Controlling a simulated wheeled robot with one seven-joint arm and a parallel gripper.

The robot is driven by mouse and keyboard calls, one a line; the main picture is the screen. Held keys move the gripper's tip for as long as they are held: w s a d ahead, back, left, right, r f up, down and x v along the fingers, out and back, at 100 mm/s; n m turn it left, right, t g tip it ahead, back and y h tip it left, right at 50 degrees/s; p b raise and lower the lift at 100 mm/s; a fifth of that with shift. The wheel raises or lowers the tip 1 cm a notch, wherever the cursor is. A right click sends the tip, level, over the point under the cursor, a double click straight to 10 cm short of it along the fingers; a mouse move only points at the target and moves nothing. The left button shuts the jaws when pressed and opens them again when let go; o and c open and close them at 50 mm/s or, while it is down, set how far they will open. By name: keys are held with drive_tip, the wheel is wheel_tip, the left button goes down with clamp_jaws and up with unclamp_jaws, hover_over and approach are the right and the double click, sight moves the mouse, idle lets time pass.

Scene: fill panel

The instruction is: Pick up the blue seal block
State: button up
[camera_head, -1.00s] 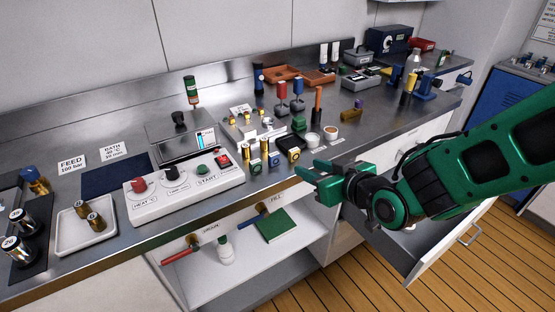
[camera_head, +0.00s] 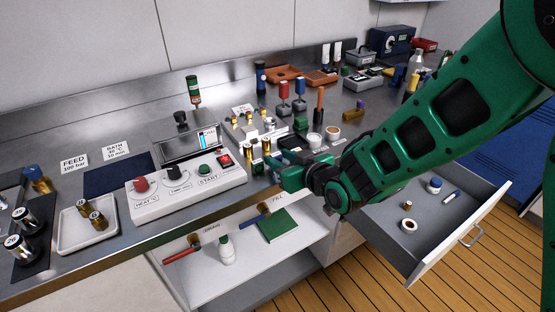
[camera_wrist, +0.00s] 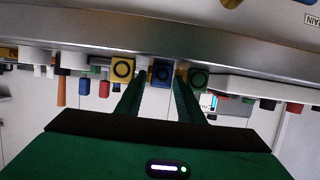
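The blue seal block (camera_wrist: 162,73) shows in the wrist view as a small block with a dark ring on its face. It stands between a yellow block (camera_wrist: 122,69) and a green block (camera_wrist: 198,78). My gripper (camera_wrist: 160,92) is open, its two green fingers pointing at the blue block, one towards each side of it. I cannot tell whether they touch it. In the head view my gripper (camera_head: 277,167) is at the bench's front edge, right of the green block (camera_head: 258,168), and mostly hides the blue and yellow blocks.
A control box (camera_head: 186,187) with knobs stands left of the blocks. Brass fittings, stamps and two small cups (camera_head: 314,140) crowd the bench behind. An open drawer (camera_head: 470,225) with small parts lies below right. A shelf (camera_head: 270,262) is under the bench.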

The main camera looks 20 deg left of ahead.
drive_tip(key=shift+x, duration=1.15)
drive_tip(key=c, duration=0.8)
drive_tip(key=shift+r, duration=0.15)
